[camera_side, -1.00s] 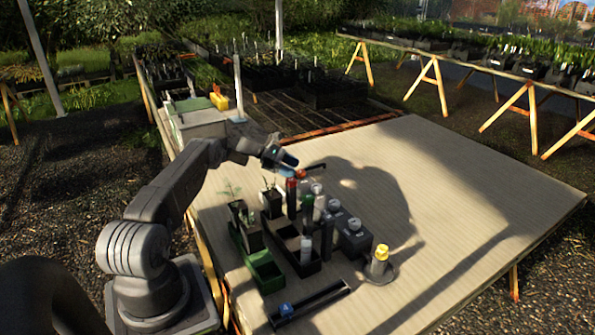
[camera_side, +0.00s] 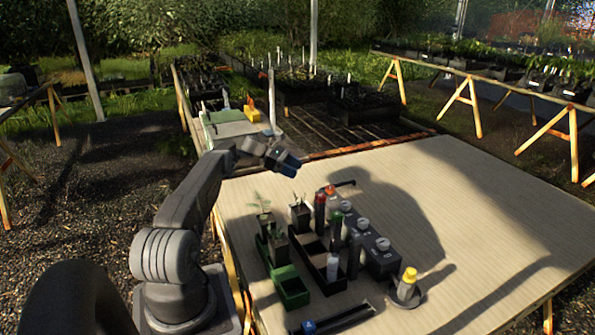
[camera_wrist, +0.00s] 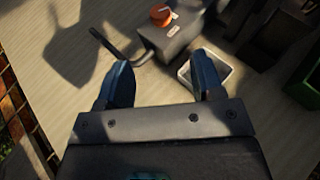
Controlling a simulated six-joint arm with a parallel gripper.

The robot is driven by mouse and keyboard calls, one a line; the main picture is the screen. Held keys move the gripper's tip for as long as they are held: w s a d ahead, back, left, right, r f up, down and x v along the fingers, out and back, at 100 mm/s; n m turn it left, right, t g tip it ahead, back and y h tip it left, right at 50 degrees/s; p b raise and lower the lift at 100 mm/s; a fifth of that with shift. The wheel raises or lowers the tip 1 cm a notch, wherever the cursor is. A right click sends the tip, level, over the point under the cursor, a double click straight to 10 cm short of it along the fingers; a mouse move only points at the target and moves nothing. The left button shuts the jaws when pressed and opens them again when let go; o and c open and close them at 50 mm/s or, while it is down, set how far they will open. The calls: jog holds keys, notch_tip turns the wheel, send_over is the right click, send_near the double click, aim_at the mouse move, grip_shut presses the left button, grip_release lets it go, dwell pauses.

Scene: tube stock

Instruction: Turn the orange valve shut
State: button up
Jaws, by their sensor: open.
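The orange valve knob (camera_wrist: 161,14) sits on top of a grey block with a pale label (camera_wrist: 171,38) in the wrist view. A black bent pipe (camera_wrist: 108,42) runs out of the block's left side. In the side view the orange knob (camera_side: 330,190) is at the far end of a row of grey valve blocks. My gripper (camera_wrist: 162,66) is open and empty, its two blue fingers apart, with the knob ahead of them. In the side view my gripper (camera_side: 289,164) is above and left of the knob, not touching it. I cannot tell the knob's turn angle.
Several white-knobbed valves (camera_side: 363,223) continue the row. Capped tubes stand in a black rack (camera_side: 331,287) beside it. A green tray (camera_side: 292,290) and potted seedlings are to the left. A yellow-capped post (camera_side: 409,275) stands at the right. The bench's right side is clear.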

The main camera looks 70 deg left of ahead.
jog(key=shift+r, duration=0.1)
jog(key=n+t+y, duration=0.3)
jog(key=n+y, duration=0.1)
jog(key=y, duration=0.1)
send_near(329, 187)
jog(key=x, duration=0.9)
jog(key=shift+w, duration=0.3)
